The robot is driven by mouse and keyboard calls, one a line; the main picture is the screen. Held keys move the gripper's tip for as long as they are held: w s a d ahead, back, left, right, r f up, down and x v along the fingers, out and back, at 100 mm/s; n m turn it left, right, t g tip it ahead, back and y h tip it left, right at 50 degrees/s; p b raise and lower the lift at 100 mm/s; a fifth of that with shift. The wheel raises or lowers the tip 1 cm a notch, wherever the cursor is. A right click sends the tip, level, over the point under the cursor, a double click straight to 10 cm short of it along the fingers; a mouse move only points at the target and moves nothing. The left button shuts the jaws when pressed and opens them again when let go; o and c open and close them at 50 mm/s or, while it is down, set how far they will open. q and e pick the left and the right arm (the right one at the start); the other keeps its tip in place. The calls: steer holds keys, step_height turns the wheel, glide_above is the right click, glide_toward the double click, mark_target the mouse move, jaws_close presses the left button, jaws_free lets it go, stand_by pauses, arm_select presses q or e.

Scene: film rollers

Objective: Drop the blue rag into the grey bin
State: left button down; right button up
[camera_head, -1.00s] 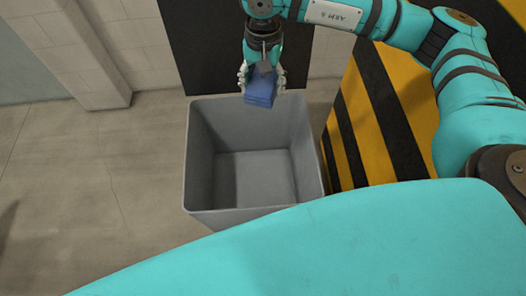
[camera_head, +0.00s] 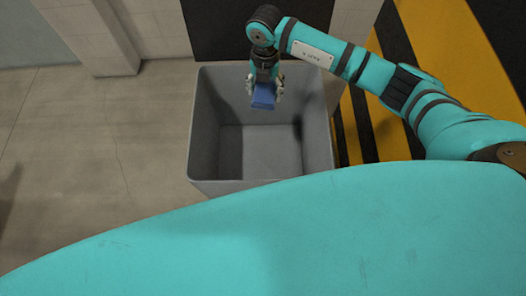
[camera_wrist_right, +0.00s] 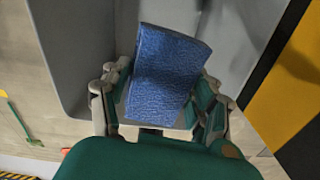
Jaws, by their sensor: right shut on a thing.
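The blue rag (camera_head: 263,96) is a folded blue cloth, held in my right gripper (camera_head: 264,90). The right wrist view shows the rag (camera_wrist_right: 165,75) between the two fingers of the gripper (camera_wrist_right: 160,105), which is shut on it. The grey bin (camera_head: 203,130) is a tall, open-topped box in the head view. The gripper and rag are over the bin's opening, toward its far side. The bin's visible floor is empty. The grey bin wall (camera_wrist_right: 75,50) also shows behind the rag in the right wrist view. My left gripper is not in view.
The concrete floor (camera_head: 95,150) left of the bin is clear.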

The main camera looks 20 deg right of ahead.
step_height(320, 180, down, 11)
steer(key=m+b, duration=0.5)
steer(key=m, duration=0.2)
steer(key=shift+s+b, duration=0.35)
steer(key=shift+b, duration=0.05)
steer(key=shift+r, duration=0.1)
steer(key=o, duration=1.2)
step_height(320, 180, up, 12)
